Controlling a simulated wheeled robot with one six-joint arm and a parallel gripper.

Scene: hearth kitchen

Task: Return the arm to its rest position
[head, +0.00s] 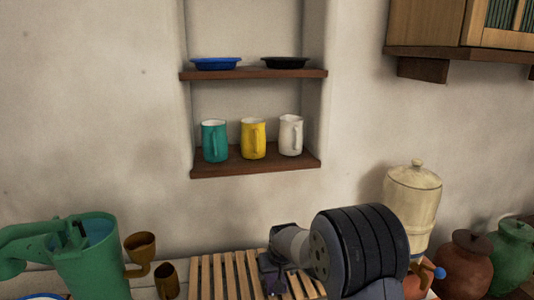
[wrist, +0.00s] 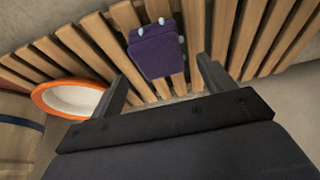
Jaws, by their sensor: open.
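My arm reaches in from the lower right of the head view, and its gripper (head: 272,274) is low over the slatted wooden rack (head: 230,271). In the wrist view my gripper (wrist: 162,70) is open, with its two dark fingers spread and nothing held between them. A dark purple block-like thing (wrist: 157,55) with small pale knobs shows just beyond the fingertips, over the slats (wrist: 85,45). I cannot tell its height above the slats.
An orange-rimmed white bowl (wrist: 72,97) is left of the fingers. Teal, yellow and white mugs (head: 253,140) fill the niche's lower shelf (head: 255,163).

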